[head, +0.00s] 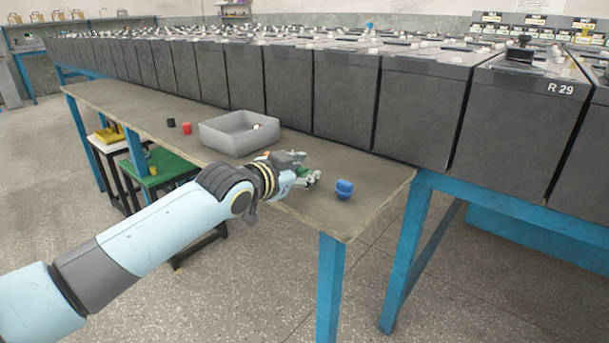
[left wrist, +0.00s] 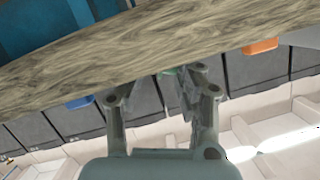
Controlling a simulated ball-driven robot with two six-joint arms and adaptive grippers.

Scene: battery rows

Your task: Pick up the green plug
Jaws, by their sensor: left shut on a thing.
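The green plug (head: 304,174) shows as small green bits at the fingertips of my left gripper (head: 300,172), above the front part of the bench. My left gripper is shut on it, and the fingers hide most of it. In the left wrist view a sliver of green (left wrist: 170,72) shows between the two fingers of the gripper (left wrist: 160,82). I cannot tell whether the plug touches the bench top. My right gripper is in neither view.
A blue plug (head: 344,189) stands on the bench (head: 375,197) just right of the gripper. A grey bin (head: 231,142) is behind it, with a red plug (head: 187,128) and a black plug (head: 171,122) farther left. Dark battery blocks (head: 420,108) line the back.

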